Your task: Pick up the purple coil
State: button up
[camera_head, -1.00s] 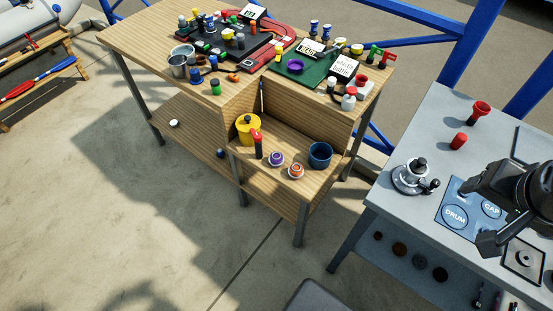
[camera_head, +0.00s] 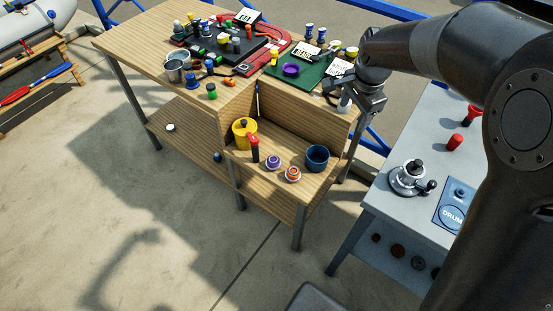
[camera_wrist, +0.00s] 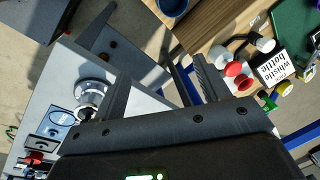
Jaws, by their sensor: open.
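The purple coil (camera_head: 273,161), a small round purple-and-white thing, sits on the lower wooden shelf in the head view. It stands between a red-topped dark cylinder and an orange-and-white coil (camera_head: 293,174). My gripper (camera_head: 353,106) is open and empty, above the right end of the wooden bench, up and right of the purple coil. Its two fingers, spread apart, also show in the wrist view (camera_wrist: 165,82). The purple coil does not show in the wrist view.
A dark blue cup (camera_head: 317,158) and a yellow pot (camera_head: 244,131) stand on the same shelf, beneath the upright board. A purple ring (camera_head: 291,69) lies on a green mat above. The grey table (camera_head: 388,202) with a winch is at right.

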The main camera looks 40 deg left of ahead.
jog(key=s+a+f+m+g, duration=0.1)
jog(key=a+f, duration=0.8)
jog(key=a, duration=0.1)
jog(key=m+h, duration=0.1)
jog(key=m, duration=0.1)
send_over(273, 159)
jog(key=shift+g, duration=0.3)
notch_tip(273, 159, down, 12)
jog(key=shift+r, duration=0.1)
notch_tip(273, 159, down, 11)
jog(key=shift+r, duration=0.1)
jog(key=shift+c, duration=0.3)
jog(key=c, duration=0.9)
